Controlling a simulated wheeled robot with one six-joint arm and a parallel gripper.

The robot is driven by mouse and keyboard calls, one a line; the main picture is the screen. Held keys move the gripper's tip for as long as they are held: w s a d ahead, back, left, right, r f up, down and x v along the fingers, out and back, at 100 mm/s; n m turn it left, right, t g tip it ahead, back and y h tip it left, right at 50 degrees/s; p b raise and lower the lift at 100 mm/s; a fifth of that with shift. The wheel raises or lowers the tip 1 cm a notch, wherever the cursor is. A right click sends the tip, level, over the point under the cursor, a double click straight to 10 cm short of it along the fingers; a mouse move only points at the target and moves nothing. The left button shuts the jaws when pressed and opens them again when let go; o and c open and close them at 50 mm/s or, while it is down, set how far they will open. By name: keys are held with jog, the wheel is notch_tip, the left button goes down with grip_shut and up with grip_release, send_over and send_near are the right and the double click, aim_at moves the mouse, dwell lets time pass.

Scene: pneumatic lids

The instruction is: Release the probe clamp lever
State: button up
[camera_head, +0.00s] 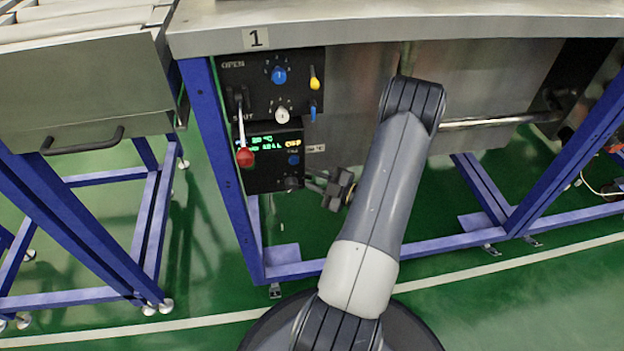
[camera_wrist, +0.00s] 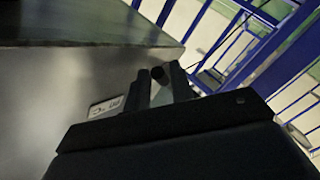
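My gripper (camera_head: 316,181) is at the lower right edge of a black control panel, its fingers pointing left towards a small dark knob-like part (camera_head: 292,183) at the panel's bottom corner. In the wrist view, my gripper (camera_wrist: 161,88) has its two fingers apart, with a small dark round end (camera_wrist: 158,74) showing between them. I cannot tell whether the fingers touch it, or whether it is the probe clamp lever. A small white label (camera_head: 315,148) is just above the gripper; a label also shows in the wrist view (camera_wrist: 105,107).
The panel (camera_head: 262,100) carries a red-knobbed lever (camera_head: 245,157), a blue knob (camera_head: 279,75), a white knob (camera_head: 282,116), a yellow toggle (camera_head: 314,84) and a lit display (camera_head: 268,141). A steel bench top (camera_head: 400,22) overhangs it; blue legs (camera_head: 215,150) stand left.

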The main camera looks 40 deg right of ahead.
jog(key=shift+c, duration=0.5)
grip_shut()
